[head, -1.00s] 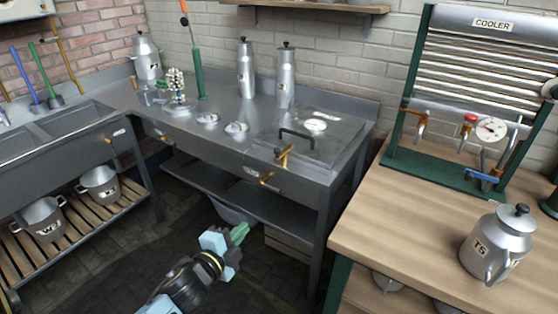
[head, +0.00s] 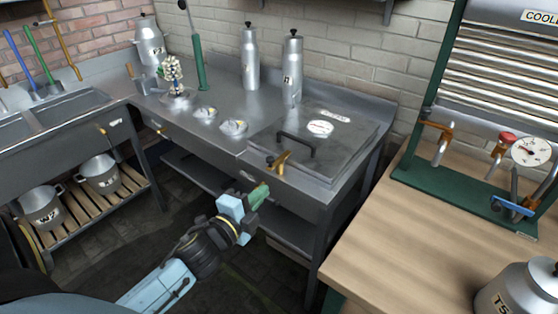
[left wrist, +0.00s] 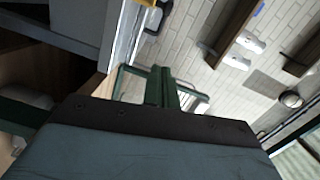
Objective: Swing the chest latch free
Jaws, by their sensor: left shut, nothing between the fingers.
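The chest is set into the steel counter at its right end, with a flat grey lid (head: 345,142) that lies shut and carries a dark bar handle (head: 298,146). The brass latch (head: 279,160) sits at the lid's front edge in the head view. My left gripper (head: 258,194), with green fingers, is shut and empty. It is in front of the counter, a little below and left of the latch in the picture, and apart from it. In the left wrist view its fingers (left wrist: 163,90) are together. My right gripper is not in view.
A wooden bench (head: 385,235) with a metal can (head: 520,292) and the green cooler stand (head: 455,195) is at the right. Tall cans (head: 292,70) stand behind the lid. A lower shelf (head: 205,172) runs under the counter. The floor in front is clear.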

